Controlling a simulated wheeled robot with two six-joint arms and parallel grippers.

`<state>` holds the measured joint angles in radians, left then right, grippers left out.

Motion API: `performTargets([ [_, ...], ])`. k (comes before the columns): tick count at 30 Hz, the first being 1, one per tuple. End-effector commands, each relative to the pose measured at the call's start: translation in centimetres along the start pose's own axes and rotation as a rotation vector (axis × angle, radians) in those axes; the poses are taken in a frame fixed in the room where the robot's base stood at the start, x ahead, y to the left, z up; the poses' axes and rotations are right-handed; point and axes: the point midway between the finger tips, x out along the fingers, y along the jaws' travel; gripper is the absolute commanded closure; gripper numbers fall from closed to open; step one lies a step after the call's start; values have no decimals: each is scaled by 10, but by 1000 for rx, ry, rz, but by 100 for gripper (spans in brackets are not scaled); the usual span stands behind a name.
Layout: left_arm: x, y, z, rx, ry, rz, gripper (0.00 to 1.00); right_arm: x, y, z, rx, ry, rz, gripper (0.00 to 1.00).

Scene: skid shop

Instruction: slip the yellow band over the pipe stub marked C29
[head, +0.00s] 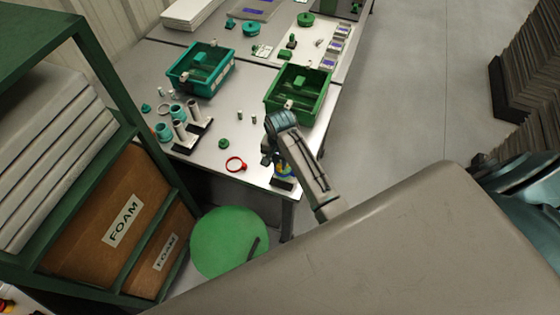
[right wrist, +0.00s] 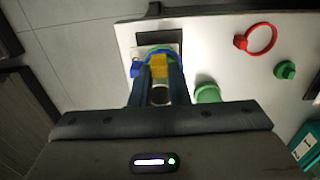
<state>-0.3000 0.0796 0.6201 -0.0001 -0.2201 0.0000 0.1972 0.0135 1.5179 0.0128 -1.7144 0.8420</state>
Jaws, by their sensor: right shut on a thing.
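My right gripper (head: 272,158) is over the table's near corner. In the right wrist view the right gripper (right wrist: 156,84) is shut on the yellow band (right wrist: 158,66), whose yellow part shows between the fingers. Most of the band is hidden. A blue band (right wrist: 135,69) shows just beyond the fingers, by a dark holder (right wrist: 160,38); I cannot tell whether the bands touch. Grey pipe stubs (head: 195,107) stand on dark bases at the table's left, some with teal parts beside them. No C29 mark is legible. My left gripper is not in view.
A red band (head: 236,164) and a green knob (head: 224,143) lie on the table between gripper and stubs. A teal bin (head: 207,84) and a green bin (head: 322,78) stand farther back. A green shelf (head: 125,130) borders the left side.

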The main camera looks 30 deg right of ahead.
Motion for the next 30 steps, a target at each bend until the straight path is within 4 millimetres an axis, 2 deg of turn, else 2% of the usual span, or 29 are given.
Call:
performTargets([
  [14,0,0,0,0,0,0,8,10,0,0,0,0,0,100],
  [30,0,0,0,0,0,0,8,12,0,0,0,0,0,100],
])
